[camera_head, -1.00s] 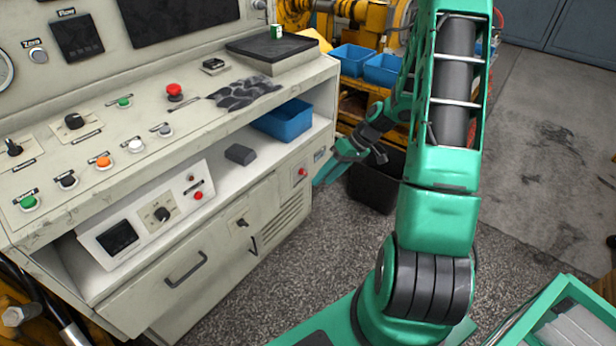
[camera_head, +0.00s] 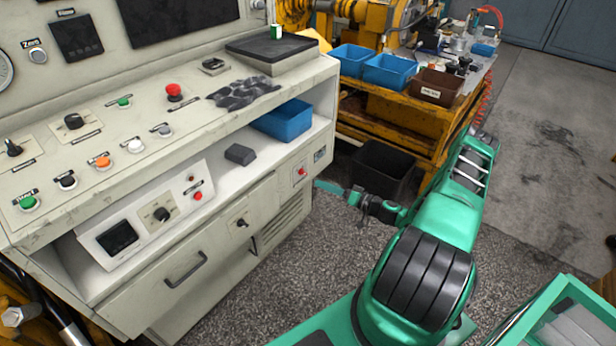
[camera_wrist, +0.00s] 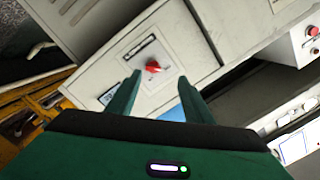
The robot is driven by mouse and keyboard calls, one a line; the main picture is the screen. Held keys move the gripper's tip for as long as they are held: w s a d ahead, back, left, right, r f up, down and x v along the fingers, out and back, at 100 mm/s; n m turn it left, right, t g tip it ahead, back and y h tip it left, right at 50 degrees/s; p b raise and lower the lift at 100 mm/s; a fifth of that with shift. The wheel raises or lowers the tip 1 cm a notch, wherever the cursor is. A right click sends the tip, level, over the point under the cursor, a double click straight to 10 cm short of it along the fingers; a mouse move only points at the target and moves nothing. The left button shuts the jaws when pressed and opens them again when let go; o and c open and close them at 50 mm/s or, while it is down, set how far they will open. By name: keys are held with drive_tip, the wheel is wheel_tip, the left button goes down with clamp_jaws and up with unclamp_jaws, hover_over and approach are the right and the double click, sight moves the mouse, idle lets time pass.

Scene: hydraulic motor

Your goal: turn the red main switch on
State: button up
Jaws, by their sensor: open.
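The red main switch (camera_head: 301,171) is a small red knob on a pale plate at the right end of the cabinet front. In the wrist view the red knob (camera_wrist: 152,66) sits on its plate, tilted in the picture, just beyond and between my fingertips. My gripper (camera_wrist: 159,78) is open and empty, its two green fingers pointing toward the panel on either side of the knob's line. In the head view my gripper (camera_head: 322,185) is low beside the cabinet's right end, apart from the switch. The knob's exact setting is too small to tell.
The control desk (camera_head: 200,130) carries several buttons and a red emergency button (camera_head: 174,92). A blue bin (camera_head: 285,120) lies on its shelf. A black bin (camera_head: 383,172) stands on the floor behind my gripper, beside a yellow workbench (camera_head: 400,130). Speckled floor is free before the cabinet.

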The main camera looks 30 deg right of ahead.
sight(306, 174)
drive_tip(key=shift+m+t+h, duration=0.4)
drive_tip(key=shift+m+t, duration=0.1)
drive_tip(key=shift+t, duration=0.1)
drive_tip(key=x, duration=0.6)
drive_tip(key=d+f+x, duration=0.1)
drive_tip(key=x, duration=0.3)
drive_tip(key=shift+w, duration=0.25)
drive_tip(key=c, duration=1)
drive_tip(key=shift+d, duration=0.1)
drive_tip(key=shift+c, duration=0.2)
